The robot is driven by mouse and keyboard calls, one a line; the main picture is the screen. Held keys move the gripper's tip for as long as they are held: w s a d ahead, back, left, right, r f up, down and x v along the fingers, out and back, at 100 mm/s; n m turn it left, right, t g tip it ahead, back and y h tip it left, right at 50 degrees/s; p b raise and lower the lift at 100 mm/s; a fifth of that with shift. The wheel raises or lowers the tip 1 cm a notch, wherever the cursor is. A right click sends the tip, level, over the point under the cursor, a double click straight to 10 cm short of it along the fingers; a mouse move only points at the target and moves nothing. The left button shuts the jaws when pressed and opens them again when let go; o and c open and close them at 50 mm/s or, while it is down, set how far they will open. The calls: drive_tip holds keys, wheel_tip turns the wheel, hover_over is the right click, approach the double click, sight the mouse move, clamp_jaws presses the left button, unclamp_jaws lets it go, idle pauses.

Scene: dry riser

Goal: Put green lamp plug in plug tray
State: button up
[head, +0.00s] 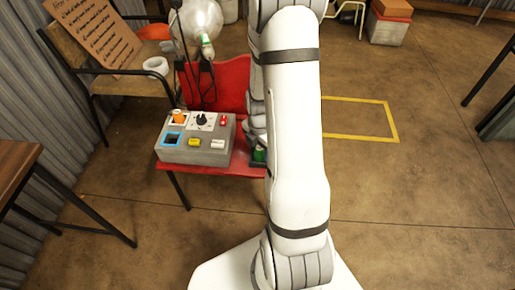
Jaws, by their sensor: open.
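A small green piece (259,155) shows on the red chair's seat, partly hidden by my arm; it may be the green lamp plug, but it is too small to be sure. My gripper (257,143) points down right at this green piece, mostly hidden behind my white arm. It is open, and I cannot tell whether it touches the piece. A grey control box (203,156) stands on the seat to the left. It has a blue-rimmed square recess (172,139) at its front left. I cannot identify the plug tray for certain.
The box carries an orange part (179,117), a black knob (202,119) and a red part (223,120). A table (20,160) stands at left.

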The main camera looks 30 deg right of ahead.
drive_tip(key=shift+r, duration=0.1)
wheel_tip(320, 180, up, 11)
drive_tip(key=p, duration=0.5)
drive_tip(key=s+a+r+m, duration=0.6)
drive_tip(key=r+m, duration=0.1)
drive_tip(key=m, duration=0.3)
drive_tip(key=s+a+r+m+t, duration=0.1)
drive_tip(key=s+a+r+m, duration=0.5)
drive_tip(key=m, duration=0.5)
wheel_tip(320, 180, up, 2)
drive_tip(key=shift+a+r, duration=0.25)
drive_tip(key=shift+a, duration=0.3)
drive_tip(key=shift+w, duration=0.1)
wheel_tip(320, 180, up, 30)
drive_tip(key=t+p, duration=0.1)
drive_tip(key=p, duration=2.5)
drive_tip(key=shift+s+f+t, duration=0.2)
drive_tip(key=shift+s+t, duration=0.1)
